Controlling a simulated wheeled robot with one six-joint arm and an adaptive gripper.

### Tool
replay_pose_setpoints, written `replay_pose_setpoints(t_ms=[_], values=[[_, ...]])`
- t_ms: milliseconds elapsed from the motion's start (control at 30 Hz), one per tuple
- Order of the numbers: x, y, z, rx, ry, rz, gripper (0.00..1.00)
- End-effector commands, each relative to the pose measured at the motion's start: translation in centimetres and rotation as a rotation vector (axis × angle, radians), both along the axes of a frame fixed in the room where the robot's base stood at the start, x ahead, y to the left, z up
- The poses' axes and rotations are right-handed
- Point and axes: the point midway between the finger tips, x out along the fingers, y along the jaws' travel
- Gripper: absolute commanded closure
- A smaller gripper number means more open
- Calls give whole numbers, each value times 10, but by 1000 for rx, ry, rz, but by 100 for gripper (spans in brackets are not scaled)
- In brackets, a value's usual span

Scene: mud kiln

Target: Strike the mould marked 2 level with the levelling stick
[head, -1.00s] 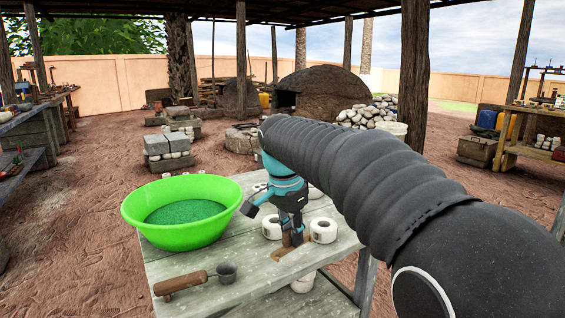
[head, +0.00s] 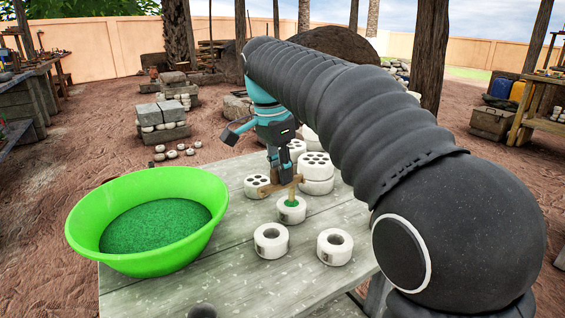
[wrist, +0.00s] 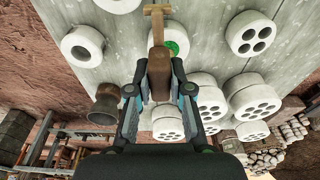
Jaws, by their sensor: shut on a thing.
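My gripper (head: 280,178) is shut on the wooden levelling stick (head: 295,188), a T-shaped tool. In the wrist view the stick's brown handle (wrist: 158,66) sits between the fingers and its pale crosspiece (wrist: 157,10) points away. The stick is at a white round mould (head: 291,214) with green filling in its hole. The filling also shows beside the handle in the wrist view (wrist: 175,42). I cannot tell whether the stick touches the mould. Two more white ring moulds, one left (head: 271,245) and one right (head: 335,250), stand nearer me. I cannot read any marks.
A large green basin (head: 165,255) of green grains stands at the table's left. White blocks with several holes, one at left (head: 257,190) and a pair stacked at right (head: 317,185), stand behind the filled mould. The front tabletop (head: 235,285) is mostly clear.

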Motion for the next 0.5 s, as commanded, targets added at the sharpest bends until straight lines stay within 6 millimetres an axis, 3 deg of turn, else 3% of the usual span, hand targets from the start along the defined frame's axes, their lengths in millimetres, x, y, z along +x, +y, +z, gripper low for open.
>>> replay_pose_setpoints(t_ms=[500], values=[[0, -2, -41, 0, 0, -4, 100]])
